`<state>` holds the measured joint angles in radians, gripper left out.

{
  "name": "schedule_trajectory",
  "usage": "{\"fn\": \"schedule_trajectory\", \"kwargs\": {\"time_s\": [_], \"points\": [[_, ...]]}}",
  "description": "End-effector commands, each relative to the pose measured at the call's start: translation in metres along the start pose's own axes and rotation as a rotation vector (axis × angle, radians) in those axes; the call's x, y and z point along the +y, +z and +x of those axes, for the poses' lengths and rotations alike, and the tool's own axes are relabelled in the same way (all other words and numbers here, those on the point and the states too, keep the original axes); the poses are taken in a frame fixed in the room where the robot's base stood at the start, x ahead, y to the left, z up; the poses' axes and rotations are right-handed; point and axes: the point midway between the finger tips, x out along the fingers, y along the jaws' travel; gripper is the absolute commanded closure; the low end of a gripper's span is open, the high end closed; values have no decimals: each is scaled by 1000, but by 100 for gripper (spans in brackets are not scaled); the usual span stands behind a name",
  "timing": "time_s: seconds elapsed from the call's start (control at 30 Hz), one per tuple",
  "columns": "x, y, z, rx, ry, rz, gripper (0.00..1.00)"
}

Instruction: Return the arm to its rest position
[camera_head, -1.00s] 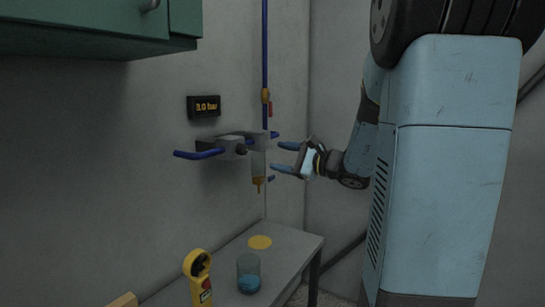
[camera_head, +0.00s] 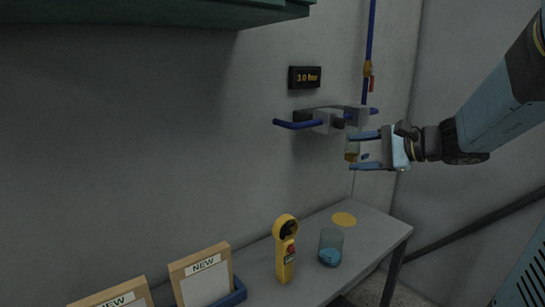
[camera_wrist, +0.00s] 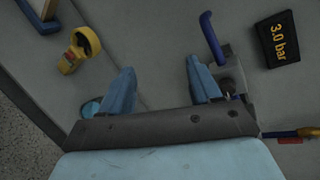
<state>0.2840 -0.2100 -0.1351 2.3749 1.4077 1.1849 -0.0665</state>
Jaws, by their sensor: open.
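My gripper (camera_head: 368,150) is open, with its two blue fingers pointing left toward the wall fixture in the head view. My blue arm reaches in from the right.
A grey table (camera_head: 375,240) below holds a glass with blue contents (camera_head: 330,248), a yellow handheld meter (camera_head: 285,250), a yellow disc (camera_head: 344,219) and boards marked NEW (camera_head: 203,278). A "3.0 bar" display (camera_head: 305,77) and a blue pipe (camera_head: 369,45) are on the wall. A green cabinet (camera_head: 150,15) hangs upper left.

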Motion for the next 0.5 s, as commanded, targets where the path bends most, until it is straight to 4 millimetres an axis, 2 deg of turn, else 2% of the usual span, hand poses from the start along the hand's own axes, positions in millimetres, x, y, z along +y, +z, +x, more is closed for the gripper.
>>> {"fn": "schedule_trajectory", "kwargs": {"time_s": [0.03, 0.2, 0.33, 0.5], "points": [[12, 19, 2, -9, 73, -62, 37], [58, 59, -4, -7, 320, -278, 37], [89, 78, -18, 13, 494, -460, 37], [119, 90, -43, 66, 701, -715, 37]]}}
